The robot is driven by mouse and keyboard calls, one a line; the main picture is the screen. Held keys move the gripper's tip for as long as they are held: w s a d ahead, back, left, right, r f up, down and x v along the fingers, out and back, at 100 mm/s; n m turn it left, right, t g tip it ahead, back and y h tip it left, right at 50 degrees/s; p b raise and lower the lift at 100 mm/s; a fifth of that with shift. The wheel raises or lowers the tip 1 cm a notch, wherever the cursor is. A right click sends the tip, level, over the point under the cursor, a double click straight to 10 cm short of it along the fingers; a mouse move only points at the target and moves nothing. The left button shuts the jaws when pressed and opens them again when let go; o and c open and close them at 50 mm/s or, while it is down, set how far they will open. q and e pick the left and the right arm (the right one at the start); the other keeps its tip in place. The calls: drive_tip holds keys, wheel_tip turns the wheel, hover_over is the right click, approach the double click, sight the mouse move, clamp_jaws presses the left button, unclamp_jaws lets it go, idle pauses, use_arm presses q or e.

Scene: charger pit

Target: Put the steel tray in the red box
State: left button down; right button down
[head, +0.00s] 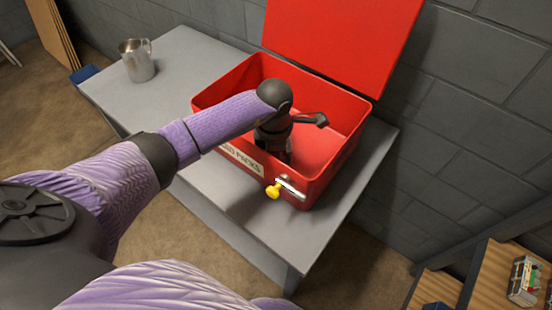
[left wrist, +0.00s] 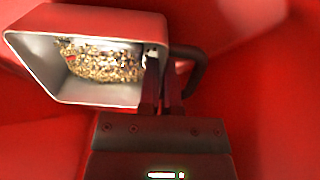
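The open red box (head: 207,112) stands on the grey table with its lid (head: 340,40) raised against the wall. My left arm reaches over the front wall. My left gripper (head: 287,158) points down inside the box. In the left wrist view, the steel tray (left wrist: 75,92) is a grey, slant-walled pan with gold and brown bits in it. It looks tilted, with red box walls around it. The left gripper's fingers (left wrist: 162,85) are close together on the tray's right-hand wall. In the head view the tray is hidden by my arm. My right gripper is not in view.
A metal jug (head: 137,60) stands on the left part of the grey table (head: 185,55). A latch with a yellow knob (head: 273,192) sticks out from the box front. A grey block wall is close behind. Wooden shelving (head: 492,280) is at lower right.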

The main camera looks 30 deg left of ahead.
use_arm(q)
drive_tip(key=shift+f, duration=0.75)
drive_tip(key=shift+r, duration=0.2)
drive_tip(key=shift+f, duration=0.1)
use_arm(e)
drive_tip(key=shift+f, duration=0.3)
use_arm(q)
drive_tip(key=c, duration=1.2)
unclamp_jaws()
drive_tip(key=o, duration=0.4)
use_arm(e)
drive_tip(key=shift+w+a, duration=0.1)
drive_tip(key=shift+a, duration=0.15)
